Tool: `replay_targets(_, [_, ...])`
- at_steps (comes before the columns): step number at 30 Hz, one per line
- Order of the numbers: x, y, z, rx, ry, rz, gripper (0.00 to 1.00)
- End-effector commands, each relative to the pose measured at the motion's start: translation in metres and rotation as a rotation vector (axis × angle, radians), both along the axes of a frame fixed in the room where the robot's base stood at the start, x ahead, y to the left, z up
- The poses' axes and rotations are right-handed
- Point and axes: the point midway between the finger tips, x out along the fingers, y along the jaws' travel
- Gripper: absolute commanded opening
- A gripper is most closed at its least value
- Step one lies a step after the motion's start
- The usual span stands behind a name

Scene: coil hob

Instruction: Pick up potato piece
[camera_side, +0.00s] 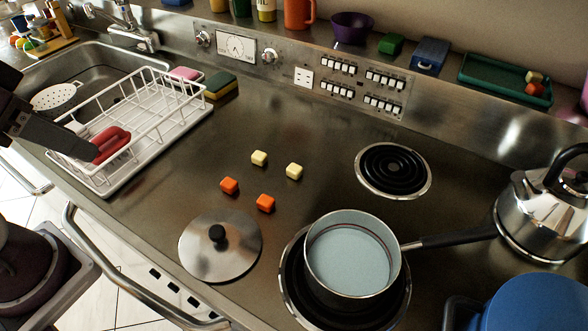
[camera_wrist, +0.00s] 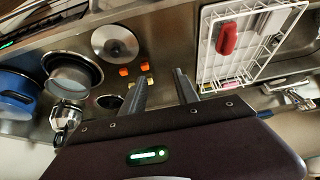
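Two pale yellow potato pieces, small cubes, lie on the steel counter in the side view, one on the left (camera_side: 259,158) and one on the right (camera_side: 294,171). Two orange cubes (camera_side: 228,186) lie just in front of them. In the wrist view the potato pieces (camera_wrist: 131,84) show small beside the left finger, partly hidden by it. My gripper (camera_side: 83,141) is at the left of the side view, over the dish rack and well away from the potato pieces. In the wrist view its two fingers (camera_wrist: 160,76) stand apart with nothing between them.
The white dish rack (camera_side: 165,112) holds a red item (camera_side: 112,146). A metal lid (camera_side: 220,258) lies in front of the cubes. A pot (camera_side: 352,262) stands on the front coil. The rear coil (camera_side: 393,170) is bare. A kettle (camera_side: 540,215) stands right. Counter around the cubes is clear.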

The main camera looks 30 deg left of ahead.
Motion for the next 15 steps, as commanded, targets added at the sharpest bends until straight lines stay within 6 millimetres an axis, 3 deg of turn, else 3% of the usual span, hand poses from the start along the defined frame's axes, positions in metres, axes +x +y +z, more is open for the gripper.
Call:
replay_targets(1, [0.0, 0.0, 0.0, 0.0, 0.0, 0.0, 0.36])
replay_targets(4, [0.0, 0.0, 0.0, 0.0, 0.0, 0.0, 0.5])
replay_targets(12, [0.0, 0.0, 0.0, 0.002, 0.002, -0.002, 0.5])
replay_targets(15, [0.014, -0.002, -0.002, 0.049, 0.053, -0.068, 0.5])
